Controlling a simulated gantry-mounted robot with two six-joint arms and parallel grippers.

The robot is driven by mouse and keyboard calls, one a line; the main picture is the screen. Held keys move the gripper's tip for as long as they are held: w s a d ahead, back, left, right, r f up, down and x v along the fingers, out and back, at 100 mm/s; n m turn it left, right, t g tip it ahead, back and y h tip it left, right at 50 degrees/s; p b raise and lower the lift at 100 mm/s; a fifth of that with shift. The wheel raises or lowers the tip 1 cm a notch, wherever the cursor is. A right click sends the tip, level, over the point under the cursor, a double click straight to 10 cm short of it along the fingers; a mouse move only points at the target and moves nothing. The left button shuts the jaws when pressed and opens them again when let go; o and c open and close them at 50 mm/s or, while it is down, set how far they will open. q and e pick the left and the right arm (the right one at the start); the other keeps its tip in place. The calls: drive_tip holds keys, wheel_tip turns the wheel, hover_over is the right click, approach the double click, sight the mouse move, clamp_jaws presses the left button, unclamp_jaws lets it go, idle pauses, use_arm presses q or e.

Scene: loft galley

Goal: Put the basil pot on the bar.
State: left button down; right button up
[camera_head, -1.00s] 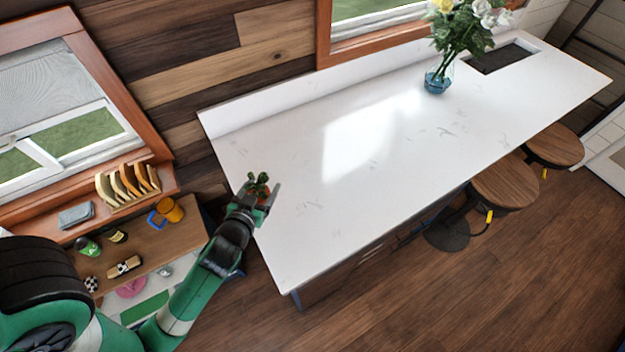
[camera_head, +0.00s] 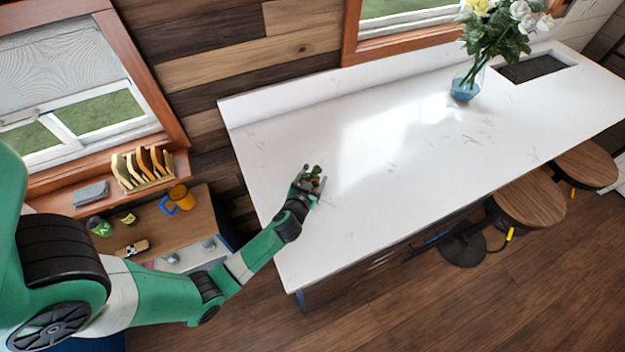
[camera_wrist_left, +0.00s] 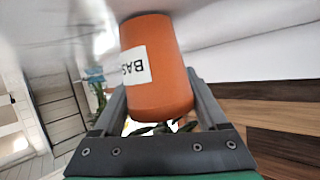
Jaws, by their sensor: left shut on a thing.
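The basil pot is an orange terracotta pot with a white label reading "BAS"; it fills the middle of the left wrist view (camera_wrist_left: 160,70), with its leaves toward the gripper base. In the head view its green leaves (camera_head: 312,172) show between the fingers. My left gripper (camera_head: 315,186) is shut on the pot, one finger on each side. The bar is the long white marble counter (camera_head: 370,215), and the pot is over its near left part. I cannot tell whether the pot's base touches the bar. My right gripper is not in view.
A glass vase of flowers (camera_head: 464,88) stands far along the bar, beside a dark inset (camera_head: 537,68). Round wooden stools (camera_head: 530,198) line the front edge. A wooden side counter (camera_head: 165,228) with an orange mug (camera_head: 181,197) is at left. The bar's middle is clear.

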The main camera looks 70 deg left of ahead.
use_arm(q)
drive_tip(key=shift+f, duration=0.15)
unclamp_jaws()
drive_tip(key=shift+r, duration=0.3)
drive_tip(key=v, duration=1.2)
